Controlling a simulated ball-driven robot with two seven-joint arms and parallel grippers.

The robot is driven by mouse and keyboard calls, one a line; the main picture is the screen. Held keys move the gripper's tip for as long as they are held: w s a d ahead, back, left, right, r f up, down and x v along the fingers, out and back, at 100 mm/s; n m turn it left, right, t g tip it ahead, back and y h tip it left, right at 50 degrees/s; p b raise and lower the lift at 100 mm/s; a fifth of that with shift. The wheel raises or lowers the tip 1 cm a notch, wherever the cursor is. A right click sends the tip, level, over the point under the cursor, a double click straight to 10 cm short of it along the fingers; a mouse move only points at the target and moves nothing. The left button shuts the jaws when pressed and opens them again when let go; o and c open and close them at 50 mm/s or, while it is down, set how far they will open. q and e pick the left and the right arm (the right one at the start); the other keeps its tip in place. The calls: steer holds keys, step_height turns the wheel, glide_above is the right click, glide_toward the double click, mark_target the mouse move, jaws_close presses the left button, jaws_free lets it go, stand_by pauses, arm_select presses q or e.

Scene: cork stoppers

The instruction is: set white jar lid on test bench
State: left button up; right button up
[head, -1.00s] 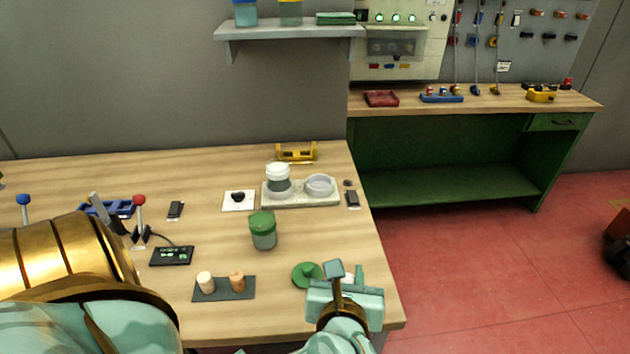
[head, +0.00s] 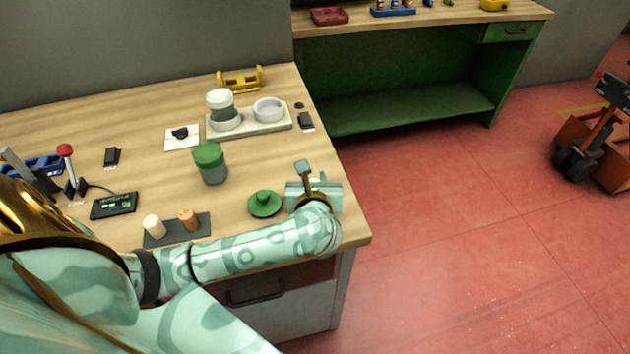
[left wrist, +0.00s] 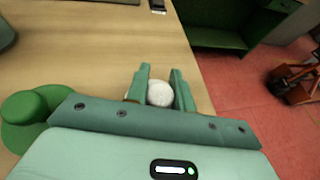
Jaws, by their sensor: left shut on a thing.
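My left gripper (head: 313,177) is over the right front part of the near wooden table, just right of a green knobbed lid (head: 264,204). In the left wrist view, its two fingers are shut on a small white round thing (left wrist: 160,93), which looks like the white jar lid. The fingers and hand hide most of it in the head view. I cannot tell whether it touches the tabletop. A green-framed bench (head: 400,105) with a wooden top stands farther back; it may be the test bench. My right gripper is not in view.
A green-lidded jar (head: 211,164), a board with corks (head: 177,229) and a pale tray (head: 248,123) bearing a white-topped jar (head: 220,104) stand left of the gripper. Red floor (head: 440,230) lies open to the right. An orange cart (head: 595,150) stands at far right.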

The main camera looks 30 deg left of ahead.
arm_select(q)
steer(key=shift+f, duration=0.2)
steer(key=o, duration=1)
steer(key=shift+r, duration=0.1)
steer(key=shift+r, duration=0.25)
steer(key=p+v, duration=0.3)
steer(key=v, duration=0.9)
steer(key=shift+d+f, duration=0.1)
steer(key=shift+f, duration=0.05)
